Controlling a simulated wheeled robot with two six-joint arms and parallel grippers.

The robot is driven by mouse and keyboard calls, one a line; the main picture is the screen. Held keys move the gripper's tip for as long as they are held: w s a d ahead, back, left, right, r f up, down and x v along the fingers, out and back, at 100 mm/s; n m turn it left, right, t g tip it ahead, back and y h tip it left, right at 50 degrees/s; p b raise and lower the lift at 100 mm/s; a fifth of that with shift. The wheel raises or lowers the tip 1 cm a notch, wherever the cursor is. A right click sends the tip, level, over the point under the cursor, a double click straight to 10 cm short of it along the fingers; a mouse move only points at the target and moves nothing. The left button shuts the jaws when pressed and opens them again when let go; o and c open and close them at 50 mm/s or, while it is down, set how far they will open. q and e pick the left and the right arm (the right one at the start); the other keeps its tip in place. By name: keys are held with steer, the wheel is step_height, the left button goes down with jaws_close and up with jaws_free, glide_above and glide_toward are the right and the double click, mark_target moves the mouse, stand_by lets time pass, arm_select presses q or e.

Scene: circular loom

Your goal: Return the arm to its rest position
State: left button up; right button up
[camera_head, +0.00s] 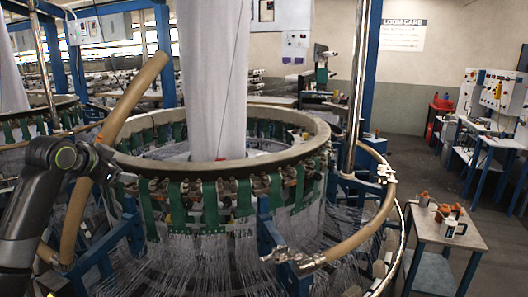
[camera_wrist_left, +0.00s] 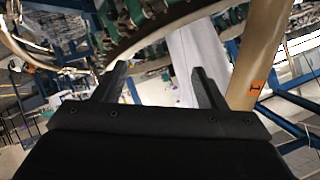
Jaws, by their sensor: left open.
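My left arm comes in from the left in the head view, and its gripper (camera_head: 122,178) is in front of the loom's left side. In the left wrist view the two dark fingers of the left gripper (camera_wrist_left: 163,85) stand apart with nothing between them. The circular loom (camera_head: 255,170) has a pale ring, green straps and many thin threads below. White fabric (camera_head: 215,80) rises from its centre; it also shows beyond the fingers in the left wrist view (camera_wrist_left: 190,55). My right gripper is in neither view.
A tan curved tube (camera_head: 130,100) rises close behind my left gripper; a tan tube fills the right of the left wrist view (camera_wrist_left: 258,50). Blue posts (camera_head: 365,70) and frames surround the loom.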

arm_select(q)
steer(key=s+d+f+n+g, duration=0.1)
steer(key=s+d+f, duration=0.1)
steer(key=s+f, duration=0.65)
steer(key=s+d+f+n+g+y, duration=0.15)
steer(key=s+f, duration=0.25)
steer(key=f, duration=0.9)
steer(key=s+d+f+g, duration=0.2)
steer(key=s+f, duration=0.4)
steer(key=f, duration=0.4)
steer(key=s+d+f+n+g+y, duration=0.1)
steer(key=s+f+n+g, duration=0.2)
steer(key=s, duration=1.2)
steer(key=s+d+f+n+g+y, duration=0.1)
steer(key=s+f+n, duration=0.3)
steer(key=s, duration=1)
step_height(320, 180, down, 28)
steer(key=a+m+b, duration=0.1)
steer(key=a+m, duration=0.1)
steer(key=s+d+f+g+h+b, duration=0.1)
steer(key=s+f+g, duration=0.1)
steer(key=s+f, duration=1.3)
steer(key=shift+d+f, duration=0.4)
steer(key=shift+f, duration=0.15)
